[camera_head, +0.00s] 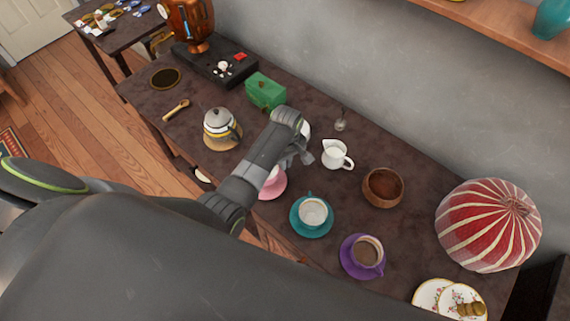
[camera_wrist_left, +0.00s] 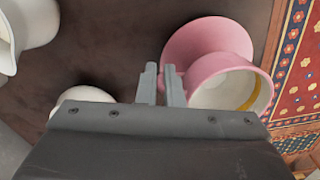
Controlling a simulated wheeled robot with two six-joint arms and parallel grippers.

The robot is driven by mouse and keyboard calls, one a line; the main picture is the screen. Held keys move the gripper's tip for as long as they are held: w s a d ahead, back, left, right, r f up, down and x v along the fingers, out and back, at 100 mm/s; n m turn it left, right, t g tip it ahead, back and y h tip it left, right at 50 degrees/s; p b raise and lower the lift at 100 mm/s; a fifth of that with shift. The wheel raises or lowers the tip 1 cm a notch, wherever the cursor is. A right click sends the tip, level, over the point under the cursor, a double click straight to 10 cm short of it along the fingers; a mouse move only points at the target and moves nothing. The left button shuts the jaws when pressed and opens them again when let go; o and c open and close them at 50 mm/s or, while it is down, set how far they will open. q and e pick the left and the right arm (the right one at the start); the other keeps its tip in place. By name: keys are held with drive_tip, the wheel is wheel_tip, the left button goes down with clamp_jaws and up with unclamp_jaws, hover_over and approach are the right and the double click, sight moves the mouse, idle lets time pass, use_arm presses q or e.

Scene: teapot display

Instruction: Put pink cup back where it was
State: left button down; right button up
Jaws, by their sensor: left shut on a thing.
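The pink cup (camera_wrist_left: 212,68) is right beside my left gripper's fingers in the left wrist view, with its white inside and a yellowish ring showing. The pink saucer (camera_wrist_left: 187,42) shows directly behind it; I cannot tell whether the cup touches it. In the head view, my left arm hides most of the cup and part of the saucer (camera_head: 277,190). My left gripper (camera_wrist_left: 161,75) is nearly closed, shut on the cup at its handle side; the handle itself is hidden. In the head view the gripper (camera_head: 303,153) is over the table. My right gripper is not in view.
A teal cup (camera_head: 313,211) and a purple cup (camera_head: 367,250) stand on saucers to the right. A white object (camera_head: 305,130) is partly hidden behind the gripper.

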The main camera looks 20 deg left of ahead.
use_arm(q)
drive_tip(key=shift+f, duration=1.15)
drive_tip(key=c, duration=1.6)
unclamp_jaws()
drive_tip(key=shift+o, duration=0.2)
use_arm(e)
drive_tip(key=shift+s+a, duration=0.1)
use_arm(q)
drive_tip(key=shift+r, duration=0.4)
wheel_tip(320, 180, up, 12)
drive_tip(key=shift+w+f, duration=0.1)
drive_tip(key=shift+f, duration=0.1)
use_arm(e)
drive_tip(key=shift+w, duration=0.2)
